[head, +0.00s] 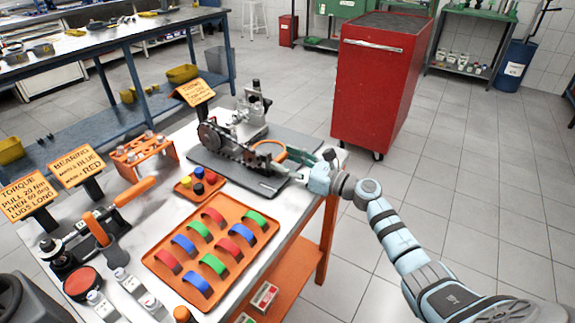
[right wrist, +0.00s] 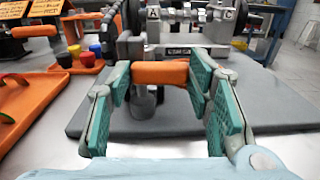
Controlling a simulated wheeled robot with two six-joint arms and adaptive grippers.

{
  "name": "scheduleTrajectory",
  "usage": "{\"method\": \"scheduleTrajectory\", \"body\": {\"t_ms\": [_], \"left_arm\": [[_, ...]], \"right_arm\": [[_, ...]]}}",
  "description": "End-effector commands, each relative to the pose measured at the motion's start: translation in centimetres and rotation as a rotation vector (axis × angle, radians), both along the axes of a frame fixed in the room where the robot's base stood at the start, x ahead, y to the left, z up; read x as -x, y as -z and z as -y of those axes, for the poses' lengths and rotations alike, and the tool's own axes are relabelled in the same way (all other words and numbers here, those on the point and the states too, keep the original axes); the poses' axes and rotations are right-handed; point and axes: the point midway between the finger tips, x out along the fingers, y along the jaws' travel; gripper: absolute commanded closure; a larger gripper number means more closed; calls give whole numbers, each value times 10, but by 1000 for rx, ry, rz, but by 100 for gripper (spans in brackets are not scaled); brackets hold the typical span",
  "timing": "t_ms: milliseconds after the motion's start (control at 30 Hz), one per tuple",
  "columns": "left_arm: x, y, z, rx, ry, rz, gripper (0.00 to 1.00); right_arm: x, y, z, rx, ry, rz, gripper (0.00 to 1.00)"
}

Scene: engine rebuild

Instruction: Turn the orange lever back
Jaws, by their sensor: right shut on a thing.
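The orange lever (right wrist: 160,73) lies crosswise between the fingers of my right gripper in the right wrist view, in front of the engine fixture (right wrist: 180,40). My right gripper (head: 274,160) reaches in from the right and is shut on the lever. In the head view the lever (head: 270,143) shows as a curved orange piece at the right end of the fixture (head: 232,150), partly hidden by the fingers. The fixture stands on a dark grey mat (head: 215,167). My left gripper is not in view.
An orange tray (head: 160,256) with several red, green and blue bearing shells lies in front. A small tray of coloured caps (head: 199,184) and an orange rack (head: 144,158) stand left of the mat. A red cabinet (head: 375,85) stands beyond the table. Floor at right is clear.

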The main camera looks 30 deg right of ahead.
Motion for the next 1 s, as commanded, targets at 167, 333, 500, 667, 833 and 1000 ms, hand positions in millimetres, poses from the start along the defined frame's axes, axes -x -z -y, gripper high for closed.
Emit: {"method": "scheduleTrajectory", "body": {"t_ms": [167,333,500,667,833,1000], "left_arm": [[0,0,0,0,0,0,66],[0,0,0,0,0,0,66],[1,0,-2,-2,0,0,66],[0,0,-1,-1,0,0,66],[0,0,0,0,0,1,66],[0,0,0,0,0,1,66]], "right_arm": [[0,1,0,0,1,-2,33],[0,1,0,0,1,-1,33],[3,1,2,0,3,-2,33],[30,2,16,4,2,-5,33],[73,3,40,5,0,-7,33],[101,2,54,3,1,-5,33]]}}
